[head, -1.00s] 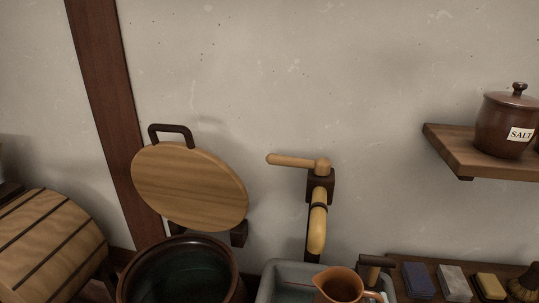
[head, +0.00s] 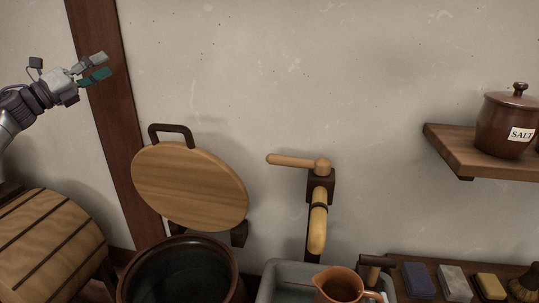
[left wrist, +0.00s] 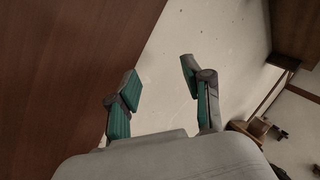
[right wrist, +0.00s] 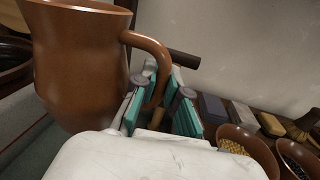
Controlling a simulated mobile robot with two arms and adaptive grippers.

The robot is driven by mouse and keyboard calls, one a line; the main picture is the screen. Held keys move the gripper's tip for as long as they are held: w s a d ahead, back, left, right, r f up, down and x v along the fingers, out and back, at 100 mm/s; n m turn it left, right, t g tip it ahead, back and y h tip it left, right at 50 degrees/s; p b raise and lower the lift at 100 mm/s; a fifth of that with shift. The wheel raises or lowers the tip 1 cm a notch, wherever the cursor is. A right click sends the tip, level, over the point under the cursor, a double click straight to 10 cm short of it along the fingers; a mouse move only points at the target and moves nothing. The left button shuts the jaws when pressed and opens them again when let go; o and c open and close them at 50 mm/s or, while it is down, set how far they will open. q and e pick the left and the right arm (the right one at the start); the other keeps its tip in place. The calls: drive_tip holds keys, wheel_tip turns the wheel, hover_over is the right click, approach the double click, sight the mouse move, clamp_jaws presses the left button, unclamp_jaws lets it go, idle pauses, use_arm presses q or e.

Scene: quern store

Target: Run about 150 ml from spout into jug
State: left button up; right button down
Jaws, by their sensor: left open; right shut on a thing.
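The spout (head: 318,230) is a pale wooden pipe on the wall, pointing down, with a wooden lever (head: 290,160) on top turned to the left. No stream shows at its mouth. The brown jug (head: 338,287) is upright, a little right of the spout's mouth at the frame's bottom edge. I cannot tell whether it holds liquid. In the right wrist view my right gripper (right wrist: 160,98) is shut on the handle of the jug (right wrist: 80,65). My left gripper (head: 107,66) is open and empty, high at the left before the wooden post (head: 104,110).
A grey basin (head: 270,284) lies below the spout. A dark crock (head: 128,284) stands left of it, under a round wooden lid (head: 190,185) on the wall. A barrel (head: 45,245) is at far left. A shelf (head: 460,160) bears a salt jar (head: 503,125). Wall space between is clear.

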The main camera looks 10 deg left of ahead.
use_arm(q)
drive_tip(key=d+r+m+g+h, duration=0.2)
drive_tip(key=d+m+g+h, duration=0.45)
drive_tip(key=d, duration=1.05)
drive_tip(key=m+g+y, duration=0.7)
drive_tip(key=m+g, duration=0.3)
drive_tip(key=m, duration=0.3)
hover_over(270, 155)
drive_tip(key=s+a, duration=0.4)
wheel_tip(270, 155, down, 6)
drive_tip(key=w+d+f+y, duration=0.1)
drive_tip(key=f, duration=0.4)
drive_tip(key=w+d+f+m+y, duration=0.1)
drive_tip(key=f+y, duration=0.1)
drive_tip(key=f, duration=0.3)
drive_tip(key=w+d+f+m+y, duration=0.1)
drive_tip(key=w+d+f+y, duration=0.1)
drive_tip(key=f, duration=0.3)
drive_tip(key=shift+f+m+y, duration=0.25)
drive_tip(key=shift+f, duration=0.1)
drive_tip(key=shift+c, duration=0.3)
clamp_jaws()
